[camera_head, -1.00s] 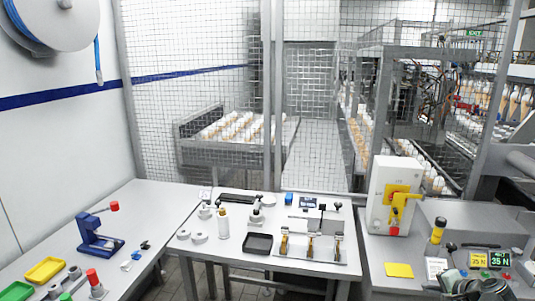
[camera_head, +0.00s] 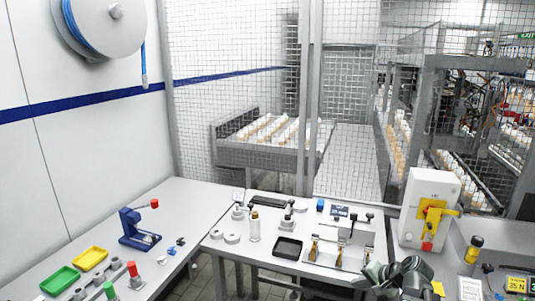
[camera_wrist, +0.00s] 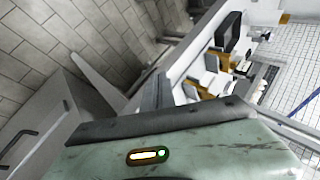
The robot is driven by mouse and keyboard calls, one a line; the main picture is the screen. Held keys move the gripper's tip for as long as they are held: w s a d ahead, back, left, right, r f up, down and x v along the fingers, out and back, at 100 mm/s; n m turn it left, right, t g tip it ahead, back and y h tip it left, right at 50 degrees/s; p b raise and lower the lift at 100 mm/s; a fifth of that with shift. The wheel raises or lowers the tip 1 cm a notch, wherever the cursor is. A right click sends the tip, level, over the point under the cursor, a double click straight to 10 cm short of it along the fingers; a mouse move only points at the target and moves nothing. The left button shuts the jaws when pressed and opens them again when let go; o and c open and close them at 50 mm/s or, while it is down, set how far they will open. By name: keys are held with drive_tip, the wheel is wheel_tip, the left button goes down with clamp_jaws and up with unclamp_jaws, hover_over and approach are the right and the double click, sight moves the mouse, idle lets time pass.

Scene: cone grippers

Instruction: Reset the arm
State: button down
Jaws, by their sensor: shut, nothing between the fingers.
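My arm (camera_head: 402,276) shows at the bottom right of the head view, folded low in front of the gap between the middle and right tables. Its grey-green housing with a lit indicator (camera_wrist: 148,155) fills the bottom of the wrist view. My gripper (camera_wrist: 156,92) points away from that housing, its narrow dark fingers together with nothing held. The fingertips are hard to make out in the head view. The wrist view is tilted, with the floor at left and the middle table's fixture (camera_wrist: 210,82) at right.
A white box with a yellow-red switch (camera_head: 428,212) stands on the right table. A blue press (camera_head: 138,230) and coloured trays (camera_head: 90,258) are at left. Mesh fencing stands behind.

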drive_tip(key=s+a+f+n+g+h+p, duration=0.1)
drive_tip(key=s+a+n+g, duration=0.2)
drive_tip(key=a, duration=0.7)
drive_tip(key=s+a+f+n+g+p, duration=0.15)
drive_tip(key=a+n, duration=0.25)
drive_tip(key=a, duration=0.6)
drive_tip(key=s+d+n+g+h, duration=0.1)
drive_tip(key=s+d+g+h, duration=0.1)
drive_tip(key=s+d+h, duration=0.1)
drive_tip(key=shift+s+d+f+n+g, duration=0.3)
drive_tip(key=shift+s+d+g, duration=0.1)
drive_tip(key=shift+s, duration=0.45)
